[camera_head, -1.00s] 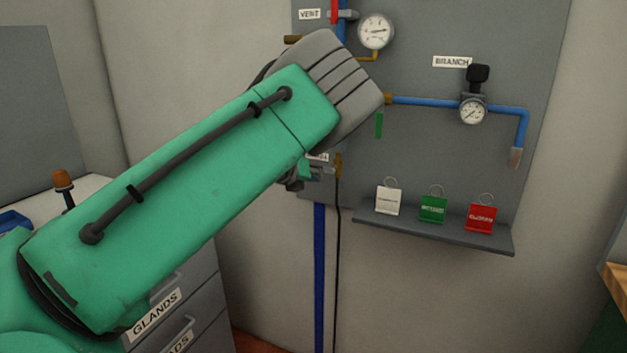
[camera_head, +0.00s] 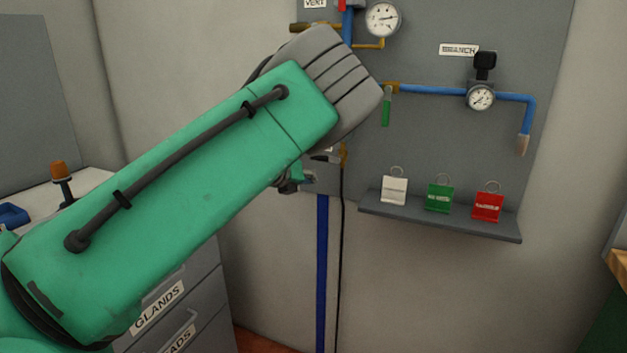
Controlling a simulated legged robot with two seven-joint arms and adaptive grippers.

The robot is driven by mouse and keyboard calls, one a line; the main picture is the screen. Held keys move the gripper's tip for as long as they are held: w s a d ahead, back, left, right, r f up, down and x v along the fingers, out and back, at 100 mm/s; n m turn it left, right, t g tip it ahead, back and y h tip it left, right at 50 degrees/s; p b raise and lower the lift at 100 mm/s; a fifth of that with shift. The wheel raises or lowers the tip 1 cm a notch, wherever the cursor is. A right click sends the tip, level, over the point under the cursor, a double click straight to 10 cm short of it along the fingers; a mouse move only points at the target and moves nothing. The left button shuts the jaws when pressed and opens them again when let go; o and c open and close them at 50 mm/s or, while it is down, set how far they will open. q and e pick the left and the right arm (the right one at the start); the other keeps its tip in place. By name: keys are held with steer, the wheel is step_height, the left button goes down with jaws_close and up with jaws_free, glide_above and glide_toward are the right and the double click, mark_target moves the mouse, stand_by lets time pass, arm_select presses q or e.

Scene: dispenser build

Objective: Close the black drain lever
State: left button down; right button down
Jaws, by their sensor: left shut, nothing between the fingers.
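My left arm comes in from the lower left, and its grey wrist covers the middle of the pipe panel. The small visible part of my left gripper (camera_head: 292,182) shows below the wrist, in front of the panel's lower left edge. It is shut and empty. A dark lever-like piece (camera_head: 324,158) shows just above and right of it, beside a brass fitting (camera_head: 343,155) and a partly covered white label. I cannot tell for sure that it is the black drain lever, or whether the gripper touches it. My right gripper is out of view.
A green lever (camera_head: 386,109) hangs from the blue branch pipe (camera_head: 430,90). Gauges (camera_head: 383,19) and a black-topped regulator (camera_head: 482,92) are on the panel. A shelf (camera_head: 440,222) with white, green and red tags sticks out below. A drawer cabinet (camera_head: 200,305) stands lower left.

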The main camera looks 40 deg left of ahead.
arm_select(q)
steer(key=s+d+r, duration=0.2)
steer(key=s+r, duration=0.1)
steer(key=s, duration=0.2)
steer(key=s+d+f+n+g, duration=0.25)
steer(key=s+f+n, duration=0.25)
steer(key=f, duration=0.3)
steer(key=s+d+f+n+g+y, duration=0.1)
steer(key=s+d+f+n, duration=0.2)
steer(key=s+f+n, duration=0.45)
steer(key=s+d+f+n+g, duration=0.2)
steer(key=s+d+f+n, duration=0.15)
steer(key=f, duration=0.65)
steer(key=s+d+f+n+g, duration=0.2)
steer(key=s+d+f+n, duration=0.1)
steer(key=s, duration=0.4)
steer(key=s+d+f+n+g, duration=0.2)
steer(key=s+d+n, duration=0.3)
steer(key=s, duration=0.3)
steer(key=s+d+f+n+g+h, duration=0.1)
steer(key=s+d+f+n+g, duration=0.1)
steer(key=s+d+n, duration=0.3)
steer(key=s+f, duration=0.1)
steer(key=s, duration=0.1)
steer(key=shift+s+f+g, duration=0.35)
steer(key=shift+s+f, duration=0.05)
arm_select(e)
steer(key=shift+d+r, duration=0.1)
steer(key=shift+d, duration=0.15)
